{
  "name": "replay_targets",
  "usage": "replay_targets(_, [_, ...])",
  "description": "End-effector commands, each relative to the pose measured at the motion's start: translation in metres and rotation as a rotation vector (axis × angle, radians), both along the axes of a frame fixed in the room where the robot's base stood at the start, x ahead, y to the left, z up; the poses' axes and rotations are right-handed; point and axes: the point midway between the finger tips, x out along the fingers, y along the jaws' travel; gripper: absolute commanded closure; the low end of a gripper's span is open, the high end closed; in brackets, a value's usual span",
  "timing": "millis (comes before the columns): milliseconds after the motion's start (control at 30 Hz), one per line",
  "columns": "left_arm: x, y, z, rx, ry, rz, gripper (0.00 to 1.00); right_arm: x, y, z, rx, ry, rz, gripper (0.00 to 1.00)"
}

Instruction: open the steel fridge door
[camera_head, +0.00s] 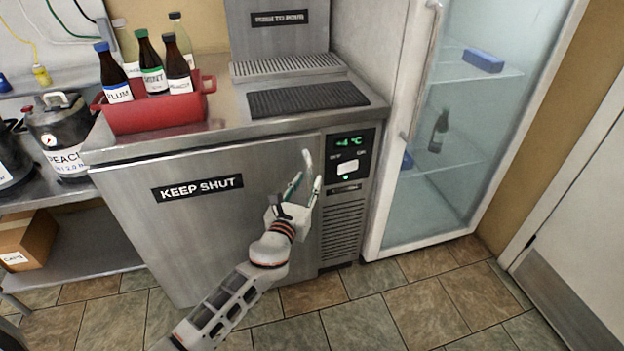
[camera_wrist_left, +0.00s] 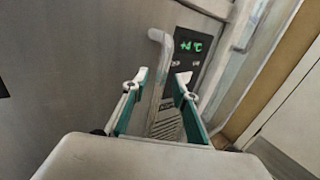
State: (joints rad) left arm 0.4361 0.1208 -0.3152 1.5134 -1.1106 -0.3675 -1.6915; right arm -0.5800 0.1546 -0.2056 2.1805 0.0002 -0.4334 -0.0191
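The steel fridge door (camera_head: 190,230) is the flat grey front under the counter with a KEEP SHUT label (camera_head: 197,188). It looks closed. Its upright bar handle (camera_head: 307,158) is near the right edge of the door. My left gripper (camera_head: 304,184) is in front of the handle with its fingers pointing up and toward the door. In the left wrist view the fingers (camera_wrist_left: 161,82) are apart, one on each side of the handle (camera_wrist_left: 161,48). I cannot tell whether either finger touches it. My right gripper is not in view.
A control panel (camera_head: 348,160) reading +4 °C is right of the door. A glass-door fridge (camera_head: 440,190) stands further right. A red crate (camera_head: 155,112) of bottles sits on the counter. Bare tiled floor (camera_head: 400,305) lies in front.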

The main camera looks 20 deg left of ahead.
Motion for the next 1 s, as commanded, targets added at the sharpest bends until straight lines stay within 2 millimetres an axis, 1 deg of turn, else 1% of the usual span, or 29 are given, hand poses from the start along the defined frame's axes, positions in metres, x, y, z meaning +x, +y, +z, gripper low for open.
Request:
replay_targets(33, [0.006,0.0,-0.002,-0.001,0.002,0.0,0.72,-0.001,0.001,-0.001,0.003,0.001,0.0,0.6])
replay_targets(200, [0.019,0.0,-0.002,0.0,0.002,0.0,0.72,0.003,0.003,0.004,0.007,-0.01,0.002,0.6])
replay_targets(500, [0.021,0.0,0.0,-0.001,0.0,0.0,0.72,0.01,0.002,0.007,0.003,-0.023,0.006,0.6])
replay_targets(533, [0.021,0.0,0.0,-0.001,0.0,0.0,0.75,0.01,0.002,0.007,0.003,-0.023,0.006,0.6])
replay_targets(567, [0.021,0.0,0.0,-0.001,0.0,0.0,0.82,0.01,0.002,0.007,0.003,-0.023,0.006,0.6])
replay_targets(600, [0.021,0.0,0.0,-0.001,0.0,0.0,0.93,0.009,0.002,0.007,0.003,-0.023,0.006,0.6])
replay_targets(633, [0.021,0.0,0.0,-0.001,0.001,0.0,1.0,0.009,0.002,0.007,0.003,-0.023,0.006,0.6])
replay_targets(867, [0.021,-0.001,0.0,-0.001,0.001,-0.002,1.0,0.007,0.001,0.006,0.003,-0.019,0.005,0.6])
replay_targets(1000, [0.016,-0.005,0.0,0.0,0.0,-0.019,1.0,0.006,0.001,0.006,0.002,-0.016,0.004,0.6])
